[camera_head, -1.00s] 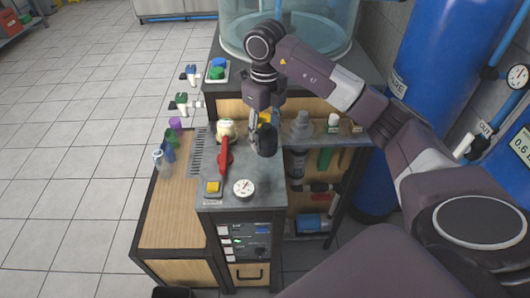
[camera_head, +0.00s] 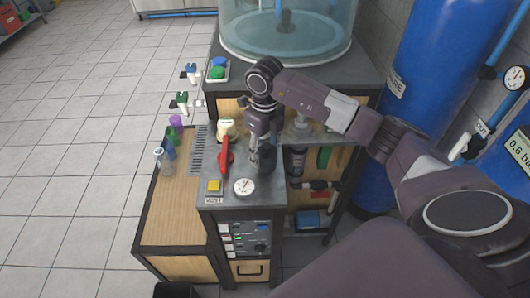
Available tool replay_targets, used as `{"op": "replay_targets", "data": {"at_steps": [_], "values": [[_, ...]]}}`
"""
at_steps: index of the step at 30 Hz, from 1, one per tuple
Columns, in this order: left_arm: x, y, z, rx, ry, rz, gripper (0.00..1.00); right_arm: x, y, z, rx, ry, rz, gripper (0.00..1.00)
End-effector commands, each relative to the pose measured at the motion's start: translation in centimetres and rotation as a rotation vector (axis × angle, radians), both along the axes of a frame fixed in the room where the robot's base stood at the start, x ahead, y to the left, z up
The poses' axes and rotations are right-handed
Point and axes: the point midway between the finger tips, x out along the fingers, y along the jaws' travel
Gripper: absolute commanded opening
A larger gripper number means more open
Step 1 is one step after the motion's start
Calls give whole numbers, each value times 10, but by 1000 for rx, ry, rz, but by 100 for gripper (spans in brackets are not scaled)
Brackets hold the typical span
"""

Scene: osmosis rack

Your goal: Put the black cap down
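The black cap (camera_head: 268,160) is a dark, short cylinder low over or on the grey top of the control cabinet (camera_head: 208,170), right of the red lever. My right gripper (camera_head: 258,158) points down at it, with its fingers at the cap's left side, and appears shut on it. The fingers and wrist hide part of the cap. I cannot tell whether the cap touches the surface. My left gripper is not in view.
A red lever (camera_head: 226,160), a white gauge (camera_head: 244,187) and a yellow button (camera_head: 214,187) crowd the cabinet top. Small coloured vessels, including a purple one (camera_head: 176,121), stand at the left. A clear tank (camera_head: 285,35) stands behind.

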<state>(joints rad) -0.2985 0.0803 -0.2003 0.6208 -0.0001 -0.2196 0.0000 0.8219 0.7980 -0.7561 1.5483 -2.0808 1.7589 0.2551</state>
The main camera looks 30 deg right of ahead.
Motion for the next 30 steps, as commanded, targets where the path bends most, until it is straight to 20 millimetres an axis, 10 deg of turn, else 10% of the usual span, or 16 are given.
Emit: {"op": "replay_targets", "data": {"at_steps": [17,30], "values": [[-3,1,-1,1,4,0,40,1,0,9,-1,-2,0,63],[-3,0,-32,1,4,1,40,1,0,97,0,-3,0,63]]}}
